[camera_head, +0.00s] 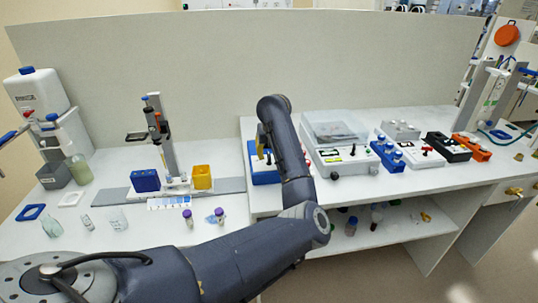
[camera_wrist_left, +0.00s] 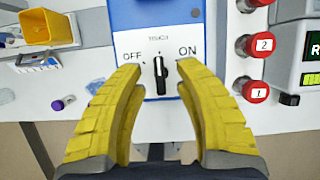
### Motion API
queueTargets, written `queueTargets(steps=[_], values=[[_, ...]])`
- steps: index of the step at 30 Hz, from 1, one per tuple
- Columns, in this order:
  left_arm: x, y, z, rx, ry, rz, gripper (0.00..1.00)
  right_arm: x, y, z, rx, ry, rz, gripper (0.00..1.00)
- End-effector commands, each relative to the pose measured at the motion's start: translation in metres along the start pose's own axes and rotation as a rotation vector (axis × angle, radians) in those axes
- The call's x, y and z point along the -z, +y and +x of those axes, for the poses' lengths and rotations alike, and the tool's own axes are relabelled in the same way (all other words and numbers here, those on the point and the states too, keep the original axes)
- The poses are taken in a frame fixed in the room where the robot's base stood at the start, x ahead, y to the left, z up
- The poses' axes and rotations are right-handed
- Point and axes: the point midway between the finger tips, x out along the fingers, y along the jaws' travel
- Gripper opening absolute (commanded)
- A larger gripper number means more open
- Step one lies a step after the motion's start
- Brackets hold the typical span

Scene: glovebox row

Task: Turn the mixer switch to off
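The mixer box is blue (camera_wrist_left: 155,14), with a white panel marked OFF at left and ON at right in the left wrist view. Its black switch knob (camera_wrist_left: 160,88) sits between the labels, its long side about upright in the picture; which label it is set to I cannot tell. My left gripper (camera_wrist_left: 158,67) is open, its yellow fingers on either side of the knob with gaps showing. Contact is not visible. In the head view the blue box (camera_head: 263,177) is partly hidden by my left arm, and the knob is hidden.
A yellow container (camera_head: 202,177) and a blue rack (camera_head: 146,181) stand to the left.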

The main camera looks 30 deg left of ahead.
Motion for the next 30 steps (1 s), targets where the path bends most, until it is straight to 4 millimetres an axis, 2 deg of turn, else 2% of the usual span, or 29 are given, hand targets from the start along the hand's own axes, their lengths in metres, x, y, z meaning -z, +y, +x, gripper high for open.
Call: queueTargets(steps=[6,15,16,25,30], values=[[0.0001,0.0001,0.0099,0.000,0.000,0.000,0.33,-0.0009,0.0000,-0.0001,0.000,-0.001,0.000,0.00],[0.0001,0.0001,0.0110,0.000,0.000,0.000,0.33,-0.0011,-0.0001,-0.0001,0.000,-0.001,0.000,0.00],[0.0001,0.0001,0.0110,0.000,0.000,0.000,0.36,-0.0011,-0.0001,-0.0001,0.000,-0.001,0.000,0.00],[0.0001,0.0001,0.0108,0.001,0.000,0.000,0.01,-0.0012,-0.0002,-0.0001,0.000,-0.002,0.000,0.00],[0.0001,0.0000,0.0108,0.000,0.000,0.000,0.00,-0.0013,-0.0002,-0.0001,0.000,-0.002,-0.001,0.00]])
